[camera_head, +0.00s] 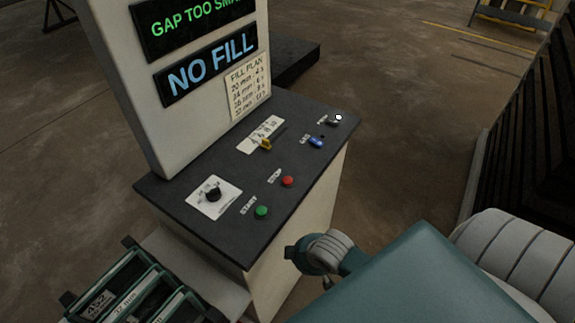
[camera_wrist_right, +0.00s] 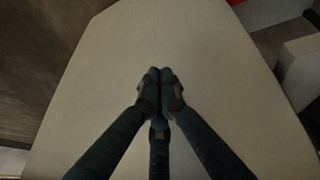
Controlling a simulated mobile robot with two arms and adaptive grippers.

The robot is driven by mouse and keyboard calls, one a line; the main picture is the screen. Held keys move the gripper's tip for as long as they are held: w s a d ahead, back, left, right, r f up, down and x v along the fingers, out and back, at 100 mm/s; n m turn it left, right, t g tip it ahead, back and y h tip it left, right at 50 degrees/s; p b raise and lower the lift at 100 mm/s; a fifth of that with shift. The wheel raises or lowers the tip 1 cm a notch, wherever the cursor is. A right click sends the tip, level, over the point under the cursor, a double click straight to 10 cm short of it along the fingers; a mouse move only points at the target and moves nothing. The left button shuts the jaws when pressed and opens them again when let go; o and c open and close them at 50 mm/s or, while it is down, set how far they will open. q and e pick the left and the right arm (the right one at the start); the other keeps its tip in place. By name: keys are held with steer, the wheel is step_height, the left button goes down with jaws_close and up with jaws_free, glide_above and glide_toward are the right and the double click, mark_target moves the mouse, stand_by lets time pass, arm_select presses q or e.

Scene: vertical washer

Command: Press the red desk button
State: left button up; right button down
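The red button (camera_head: 287,181) sits on the dark desk top (camera_head: 232,222) of the console, beside the STOP label. A green button (camera_head: 261,211) by the START label is nearer and to its left. My right arm reaches in from the lower right of the head view, its end beside the console's pale side, below the desk edge and apart from the red button. In the right wrist view my right gripper (camera_wrist_right: 160,78) has its fingertips together, with nothing visible between them, in front of a broad pale surface (camera_wrist_right: 205,60). My left gripper is not in view.
The desk also carries a black knob (camera_head: 213,194), a yellow lever (camera_head: 265,144), a blue switch (camera_head: 316,141) and a small light-tipped control (camera_head: 337,118). A screen panel reading NO FILL (camera_head: 207,69) rises behind. A rack of labelled items (camera_head: 135,291) stands lower left.

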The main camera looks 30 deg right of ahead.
step_height(320, 180, up, 19)
steer(key=a+n+t+p, duration=0.1)
steer(key=a+n+p, duration=0.1)
steer(key=a+p, duration=0.15)
steer(key=w+d+r+n, duration=0.1)
steer(key=w+d+r, duration=0.1)
steer(key=w, duration=0.1)
steer(key=w+d+r+n+t, duration=0.1)
steer(key=w+d+r+n, duration=0.1)
steer(key=w, duration=0.1)
steer(key=w+d+r+n+t, duration=0.1)
steer(key=w+d+r, duration=0.1)
steer(key=w, duration=0.1)
steer(key=shift+w+d+r+n, duration=0.1)
steer(key=shift+d+r+n, duration=0.05)
steer(key=shift+r+n, duration=0.2)
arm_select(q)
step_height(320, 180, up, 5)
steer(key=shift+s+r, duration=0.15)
arm_select(e)
steer(key=w+d+r+n+t, duration=0.1)
steer(key=w+d+r+n, duration=0.1)
steer(key=w+d+r, duration=0.1)
steer(key=shift+w+d+r, duration=0.15)
steer(key=shift+w+r, duration=0.35)
steer(key=shift+r, duration=0.4)
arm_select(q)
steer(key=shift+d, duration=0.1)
